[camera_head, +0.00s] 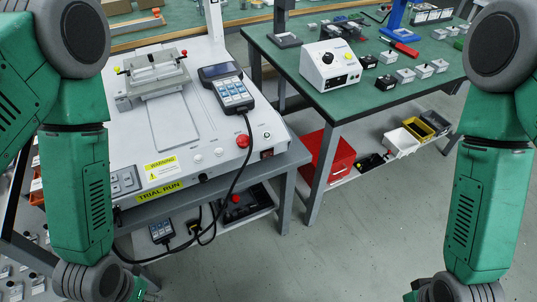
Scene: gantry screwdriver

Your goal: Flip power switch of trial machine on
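The trial machine (205,110) is a white bench unit at left centre with a yellow "TRIAL RUN" label (160,191) on its front. Its power switch looks to be the small dark rocker with a reddish face (267,154) at the front right corner of the machine; its position is too small to tell. A red round button (243,141) sits just left of it. My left arm comes down the left side and my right arm down the right side. Both grippers are below the picture's edge, so neither hand shows near the switch.
A handheld controller (234,94) lies on the machine, its black cable hanging over the front. A green-topped table (350,98) with a white control box (330,65) stands to the right. Red, white and yellow bins sit under it. The floor in front is clear.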

